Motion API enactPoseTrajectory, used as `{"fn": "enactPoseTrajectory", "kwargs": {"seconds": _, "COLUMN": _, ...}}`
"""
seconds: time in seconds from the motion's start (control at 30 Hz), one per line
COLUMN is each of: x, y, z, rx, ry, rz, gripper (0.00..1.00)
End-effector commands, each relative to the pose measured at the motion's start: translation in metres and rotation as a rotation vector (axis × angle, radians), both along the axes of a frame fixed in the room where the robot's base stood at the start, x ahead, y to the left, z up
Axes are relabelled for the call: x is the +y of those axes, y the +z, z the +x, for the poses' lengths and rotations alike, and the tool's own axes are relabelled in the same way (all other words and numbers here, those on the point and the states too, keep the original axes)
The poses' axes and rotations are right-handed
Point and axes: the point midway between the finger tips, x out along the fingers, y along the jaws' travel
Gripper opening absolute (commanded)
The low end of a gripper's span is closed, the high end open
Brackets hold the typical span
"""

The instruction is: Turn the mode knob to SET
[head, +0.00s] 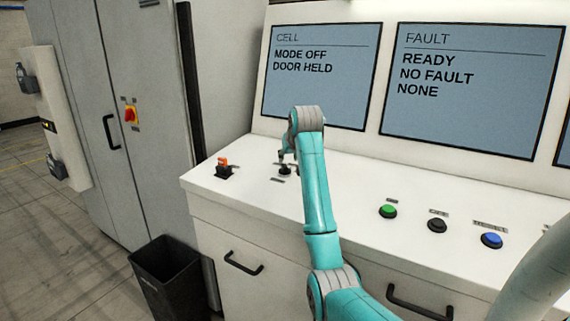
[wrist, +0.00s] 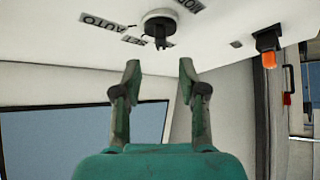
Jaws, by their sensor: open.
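The mode knob (wrist: 160,24) is a round knob with a dark grip on a pale base, set in the white console top. It also shows in the head view as a small dark knob (head: 285,170). Labels AUTO (wrist: 97,22) and SET (wrist: 159,43) lie around it, the latter partly covered. My gripper (wrist: 160,68) is open, its two fingers apart and empty, pointing toward the knob. In the head view my gripper (head: 286,157) is close above the knob; contact cannot be told. The CELL screen (head: 321,75) reads MODE OFF, DOOR HELD.
An orange-topped switch (head: 223,165) stands left of the knob. Green (head: 388,211), black (head: 437,225) and blue (head: 491,240) buttons lie to the right. The FAULT screen (head: 473,88) reads READY, NO FAULT, NONE. A black bin (head: 168,283) stands by the grey cabinet (head: 135,60).

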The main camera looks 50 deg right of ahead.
Motion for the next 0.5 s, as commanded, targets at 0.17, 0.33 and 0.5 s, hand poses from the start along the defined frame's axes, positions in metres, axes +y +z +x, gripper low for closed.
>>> {"fn": "enactPoseTrajectory", "kwargs": {"seconds": 0.17, "x": -0.015, "y": -0.024, "z": 0.018, "rx": 0.002, "ry": 0.0, "rz": 0.001, "gripper": 0.42}}
{"fn": "enactPoseTrajectory", "kwargs": {"seconds": 0.33, "x": -0.025, "y": -0.039, "z": 0.03, "rx": 0.001, "ry": 0.0, "rz": 0.001, "gripper": 0.42}}
{"fn": "enactPoseTrajectory", "kwargs": {"seconds": 0.5, "x": -0.031, "y": -0.047, "z": 0.036, "rx": 0.0, "ry": 0.0, "rz": 0.0, "gripper": 0.42}}
